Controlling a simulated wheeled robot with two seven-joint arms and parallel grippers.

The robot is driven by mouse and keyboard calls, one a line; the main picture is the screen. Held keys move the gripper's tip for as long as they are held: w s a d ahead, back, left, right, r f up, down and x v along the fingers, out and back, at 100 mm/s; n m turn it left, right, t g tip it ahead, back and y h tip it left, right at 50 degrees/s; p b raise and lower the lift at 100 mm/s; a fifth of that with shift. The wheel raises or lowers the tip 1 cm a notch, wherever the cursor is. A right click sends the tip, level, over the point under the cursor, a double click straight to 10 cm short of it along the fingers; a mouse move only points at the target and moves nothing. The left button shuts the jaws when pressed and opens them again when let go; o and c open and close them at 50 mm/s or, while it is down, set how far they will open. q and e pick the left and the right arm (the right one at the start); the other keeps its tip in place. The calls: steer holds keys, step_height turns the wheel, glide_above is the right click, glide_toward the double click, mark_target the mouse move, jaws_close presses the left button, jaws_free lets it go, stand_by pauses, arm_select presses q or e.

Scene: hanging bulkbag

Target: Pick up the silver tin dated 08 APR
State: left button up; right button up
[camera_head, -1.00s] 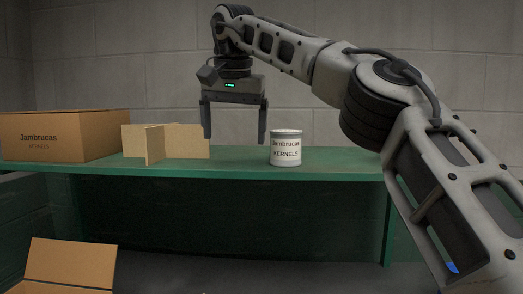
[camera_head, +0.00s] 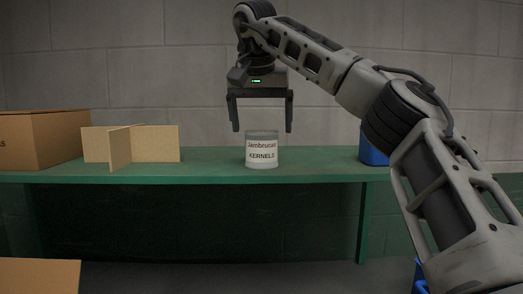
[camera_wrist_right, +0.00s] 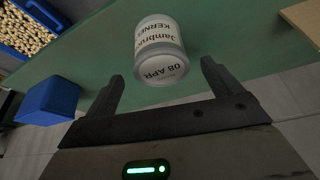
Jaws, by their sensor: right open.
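The silver tin (camera_head: 262,151) stands upright on the green bench (camera_head: 210,165), with a label reading "Jambrucas KERNELS". In the right wrist view the tin (camera_wrist_right: 160,45) shows "08 APR" on its lid. My right gripper (camera_head: 261,128) is open, pointing down, with its fingers spread above and to either side of the tin in the head view. In the wrist view the tin lies just beyond the fingertips, roughly between their lines, and does not appear touched. My left gripper is in neither view.
A cardboard divider (camera_head: 150,142) and a cardboard box (camera_head: 45,140) stand on the bench to the left. A blue container (camera_head: 373,150) stands at the right, partly behind my arm. The wrist view shows a blue bin of kernels (camera_wrist_right: 30,28) and a blue box (camera_wrist_right: 48,102).

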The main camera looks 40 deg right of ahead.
mark_target(262, 132)
steer(key=shift+x, duration=2.75)
steer(key=shift+w+r, duration=0.1)
steer(key=c, duration=1.2)
